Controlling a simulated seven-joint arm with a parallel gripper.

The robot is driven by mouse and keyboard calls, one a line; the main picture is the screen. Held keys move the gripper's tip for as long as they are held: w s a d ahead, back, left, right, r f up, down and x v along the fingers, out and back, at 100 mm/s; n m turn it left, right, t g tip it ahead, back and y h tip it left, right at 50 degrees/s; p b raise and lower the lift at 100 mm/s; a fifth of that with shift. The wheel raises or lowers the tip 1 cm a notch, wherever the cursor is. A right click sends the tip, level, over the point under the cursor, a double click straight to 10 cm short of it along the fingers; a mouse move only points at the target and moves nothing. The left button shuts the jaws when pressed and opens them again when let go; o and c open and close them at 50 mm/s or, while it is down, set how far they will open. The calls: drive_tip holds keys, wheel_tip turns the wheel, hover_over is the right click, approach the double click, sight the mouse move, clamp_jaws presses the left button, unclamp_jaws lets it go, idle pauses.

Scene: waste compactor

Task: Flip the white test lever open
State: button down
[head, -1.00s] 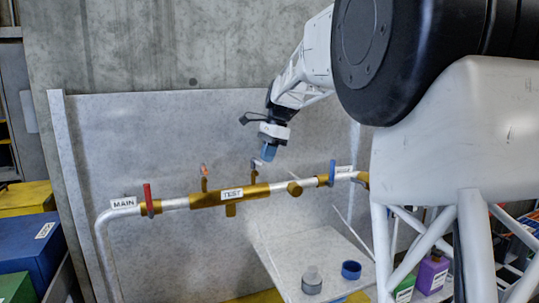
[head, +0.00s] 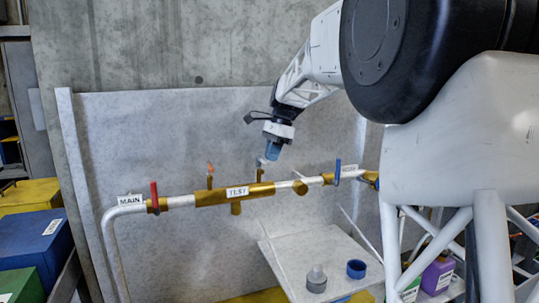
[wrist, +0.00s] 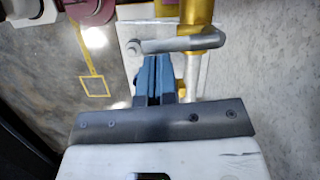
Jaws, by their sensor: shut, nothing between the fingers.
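The brass TEST section (head: 205,199) of the pipe carries two upright stubs. The right stub (head: 260,174) has the small white test lever (head: 261,162) at its top, partly hidden by my gripper. In the wrist view the lever (wrist: 180,43) is a pale bar reaching left from the brass stem (wrist: 199,14) to a rounded end. My gripper (head: 272,153) points down with its blue fingers closed and empty at the lever. In the wrist view the fingertips (wrist: 156,58) are right beside the bar; I cannot tell whether they touch.
The left stub has an orange-red lever (head: 210,168). A red MAIN handle (head: 154,196) and a blue handle (head: 338,172) stand upright on the pipe. A grey shelf (head: 290,248) below holds a grey cap (head: 316,279) and a blue ring (head: 356,269). Space above the pipe is open.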

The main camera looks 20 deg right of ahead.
drive_tip(key=d+v, duration=0.2)
drive_tip(key=v, duration=0.9)
drive_tip(key=shift+s+d, duration=0.2)
drive_tip(key=shift+d, duration=0.1)
drive_tip(key=shift+w+d+f, duration=0.1)
drive_tip(key=shift+w+d, duration=0.4)
drive_tip(key=shift+d, duration=0.15)
drive_tip(key=shift+f, duration=0.1)
